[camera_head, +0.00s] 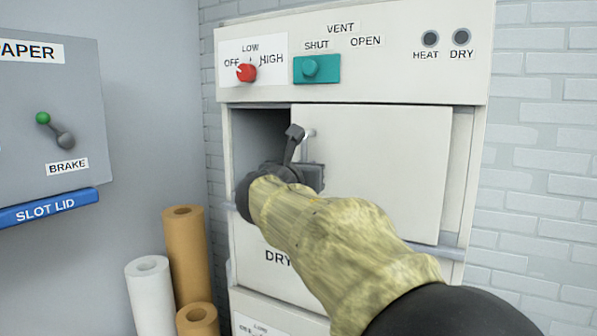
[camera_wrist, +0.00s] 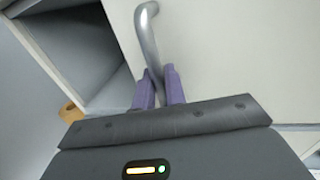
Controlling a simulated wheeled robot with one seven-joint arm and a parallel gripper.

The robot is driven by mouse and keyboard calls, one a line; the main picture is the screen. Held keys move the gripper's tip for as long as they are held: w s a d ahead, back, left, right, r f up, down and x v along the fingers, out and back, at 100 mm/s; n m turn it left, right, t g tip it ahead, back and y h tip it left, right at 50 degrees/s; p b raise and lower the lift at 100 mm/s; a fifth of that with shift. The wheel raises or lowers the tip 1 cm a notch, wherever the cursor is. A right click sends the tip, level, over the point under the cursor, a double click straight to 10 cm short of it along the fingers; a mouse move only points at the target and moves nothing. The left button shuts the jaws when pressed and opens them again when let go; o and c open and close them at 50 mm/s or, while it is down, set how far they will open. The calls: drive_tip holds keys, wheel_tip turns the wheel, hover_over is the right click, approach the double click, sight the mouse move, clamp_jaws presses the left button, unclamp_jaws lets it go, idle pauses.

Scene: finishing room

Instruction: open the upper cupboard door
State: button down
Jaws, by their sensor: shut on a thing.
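The upper cupboard door (camera_head: 385,160) is a plain off-white panel in the white cabinet. It stands partly open, with the dark interior (camera_head: 262,135) showing to its left. Its metal bar handle (camera_wrist: 146,28) is near the door's left edge; only its top (camera_head: 309,134) shows past my gripper in the head view. My gripper (camera_head: 296,150) is at the handle. In the wrist view its purple fingers (camera_wrist: 160,88) are shut on the lower part of the bar. My forearm hides the lower part of the door.
Above the door are a red knob (camera_head: 246,72), a teal vent slider (camera_head: 316,69) and two dark round indicators. A lower front marked DRY (camera_head: 262,268) is below. Paper rolls (camera_head: 185,240) stand at the lower left, under a grey panel (camera_head: 60,120) with a brake lever.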

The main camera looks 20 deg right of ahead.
drive_tip(key=c, duration=1.5)
unclamp_jaws()
drive_tip(key=shift+c, duration=0.2)
drive_tip(key=shift+a, duration=0.1)
drive_tip(key=b+v, duration=0.5)
drive_tip(key=v, duration=1.2)
drive_tip(key=shift+s, duration=0.15)
